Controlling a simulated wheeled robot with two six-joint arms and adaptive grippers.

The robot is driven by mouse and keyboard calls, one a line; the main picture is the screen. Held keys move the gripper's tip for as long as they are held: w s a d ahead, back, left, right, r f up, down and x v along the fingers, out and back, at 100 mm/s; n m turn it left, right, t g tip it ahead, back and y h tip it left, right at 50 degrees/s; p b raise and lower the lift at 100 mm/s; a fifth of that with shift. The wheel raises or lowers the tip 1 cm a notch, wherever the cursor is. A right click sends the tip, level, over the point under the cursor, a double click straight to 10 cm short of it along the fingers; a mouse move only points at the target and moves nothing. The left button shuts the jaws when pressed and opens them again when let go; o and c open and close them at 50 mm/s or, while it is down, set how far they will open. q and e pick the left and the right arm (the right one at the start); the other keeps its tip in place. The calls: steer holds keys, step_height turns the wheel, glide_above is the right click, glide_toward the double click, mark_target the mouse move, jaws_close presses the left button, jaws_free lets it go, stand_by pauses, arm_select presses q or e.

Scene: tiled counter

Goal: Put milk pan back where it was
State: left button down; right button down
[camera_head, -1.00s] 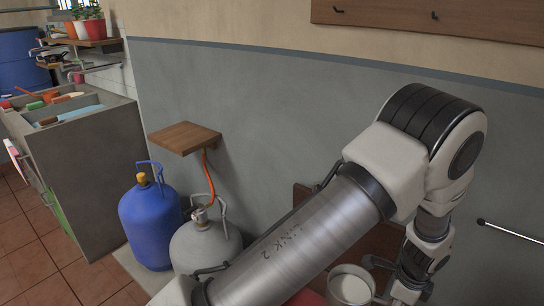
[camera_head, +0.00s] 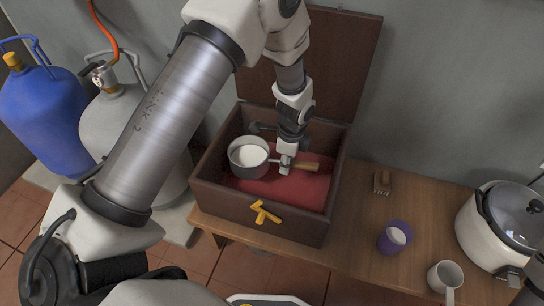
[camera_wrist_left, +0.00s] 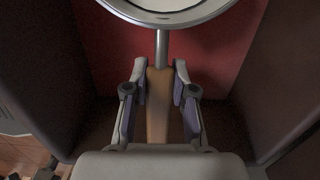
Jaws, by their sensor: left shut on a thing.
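The milk pan (camera_head: 247,157) is a small grey metal pan with a pale inside and a wooden handle. It is upright, inside the walls of an open dark wooden box (camera_head: 255,222) with a red lining. I cannot tell whether it rests on the lining or hangs just above it. My left gripper (camera_head: 286,162) comes down from above and is shut on the handle. In the left wrist view the gripper (camera_wrist_left: 159,95) has a finger on each side of the wooden handle (camera_wrist_left: 158,118), and the pan's rim (camera_wrist_left: 165,20) shows at the top. My right gripper is not seen.
The box's lid (camera_head: 345,50) stands raised against the wall. A yellow handle (camera_head: 265,211) is on its front. Right on the wooden table (camera_head: 345,240) are a brush (camera_head: 382,182), purple cup (camera_head: 393,240), mug (camera_head: 445,275) and cooker (camera_head: 490,228). Gas bottles (camera_head: 45,115) stand left.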

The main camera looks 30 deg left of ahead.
arm_select(q)
step_height(320, 180, down, 7)
steer(key=b, duration=0.2)
steer(key=shift+r+b, duration=0.2)
steer(key=shift+b, duration=0.15)
steer(key=shift+r, duration=0.15)
steer(key=c, duration=1)
jaws_free()
steer(key=shift+o, duration=0.2)
steer(key=r+p, duration=0.2)
steer(key=r, duration=0.2)
steer(key=r+p, duration=0.2)
steer(key=r, duration=0.2)
steer(key=r+p, duration=0.2)
steer(key=r, duration=0.2)
steer(key=shift+w+d, duration=0.1)
steer(key=shift+d, duration=0.25)
